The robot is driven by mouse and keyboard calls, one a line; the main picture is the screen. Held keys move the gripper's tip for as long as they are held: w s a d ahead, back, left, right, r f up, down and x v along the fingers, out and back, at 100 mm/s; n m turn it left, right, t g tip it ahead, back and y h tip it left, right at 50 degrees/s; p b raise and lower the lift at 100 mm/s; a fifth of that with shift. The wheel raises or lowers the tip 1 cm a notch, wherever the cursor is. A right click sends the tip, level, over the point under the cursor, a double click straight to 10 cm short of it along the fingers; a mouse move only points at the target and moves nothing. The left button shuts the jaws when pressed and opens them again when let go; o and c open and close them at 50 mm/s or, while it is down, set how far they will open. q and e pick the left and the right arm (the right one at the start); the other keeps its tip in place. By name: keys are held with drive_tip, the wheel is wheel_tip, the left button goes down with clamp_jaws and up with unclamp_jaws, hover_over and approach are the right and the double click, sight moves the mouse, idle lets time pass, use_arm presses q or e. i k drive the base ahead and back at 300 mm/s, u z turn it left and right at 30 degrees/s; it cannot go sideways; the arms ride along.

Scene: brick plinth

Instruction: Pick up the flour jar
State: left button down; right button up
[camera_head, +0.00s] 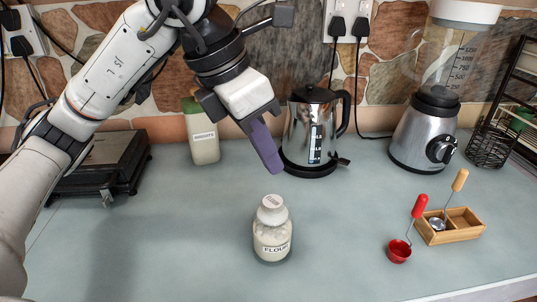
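The flour jar (272,240) stands upright on the counter, a clear jar with white contents, a white lid and a "FLOUR" label. My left gripper (268,158) is above and behind the jar, apart from it, with its purple finger pointing down toward the lid. Only one finger shows clearly, so its opening cannot be judged. Nothing is seen held in it. My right gripper is not in view.
A steel kettle (309,130) stands close behind the gripper. A blender (428,135), wooden box (452,233) and red scoop (399,251) are at right. The counter around the flour jar is clear.

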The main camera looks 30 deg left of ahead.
sight(273, 246)
drive_tip(key=k, duration=1)
